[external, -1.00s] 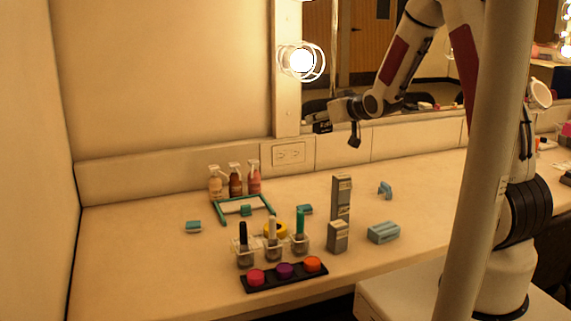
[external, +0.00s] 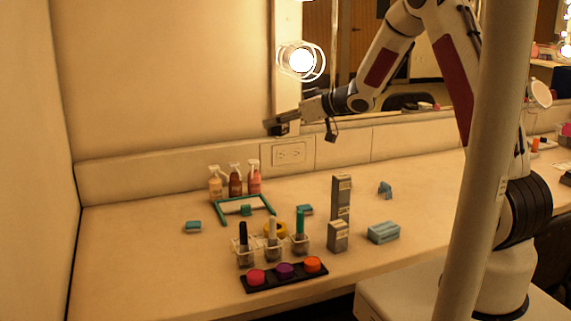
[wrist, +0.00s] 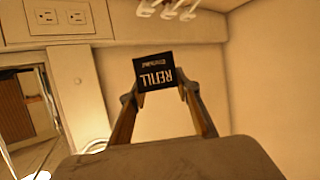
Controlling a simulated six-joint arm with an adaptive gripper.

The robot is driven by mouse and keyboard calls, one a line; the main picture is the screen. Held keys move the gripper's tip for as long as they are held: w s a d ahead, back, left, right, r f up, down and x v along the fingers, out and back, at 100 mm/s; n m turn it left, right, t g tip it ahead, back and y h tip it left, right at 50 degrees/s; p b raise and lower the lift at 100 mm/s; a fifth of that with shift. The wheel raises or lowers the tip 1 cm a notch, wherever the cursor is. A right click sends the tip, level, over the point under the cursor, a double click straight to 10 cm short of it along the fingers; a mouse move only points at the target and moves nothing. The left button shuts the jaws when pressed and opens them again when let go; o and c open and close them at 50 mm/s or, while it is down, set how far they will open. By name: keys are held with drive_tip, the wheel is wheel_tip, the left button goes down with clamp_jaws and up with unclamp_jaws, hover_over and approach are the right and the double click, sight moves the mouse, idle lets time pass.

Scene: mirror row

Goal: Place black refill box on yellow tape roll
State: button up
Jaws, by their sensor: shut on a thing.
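In the external view my gripper (external: 283,124) is shut on the small dark box (external: 277,128), high above the counter near the wall outlet. The yellow tape roll (external: 282,229) lies on the counter behind the clear marker holders, which partly hide it. The box is well apart from the roll, above and behind it.
Markers in clear holders (external: 272,253) stand in front of the roll, with a black tray of coloured pots (external: 285,276) nearer. Tall grey boxes (external: 341,197) stand to the right. A green frame (external: 244,208) and pump bottles (external: 235,181) stand behind.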

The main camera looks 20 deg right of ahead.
drive_tip(key=s+a+f+n+g+y, duration=0.5)
drive_tip(key=s+a+f+n+g, duration=0.5)
drive_tip(key=f, duration=0.2)
drive_tip(key=shift+s+n+g, duration=0.3)
drive_tip(key=shift+g, duration=0.1)
drive_tip(key=shift+f, duration=0.1)
drive_tip(key=shift+f, duration=3.05)
drive_tip(key=shift+f, duration=1.9)
drive_tip(key=shift+f, duration=0.15)
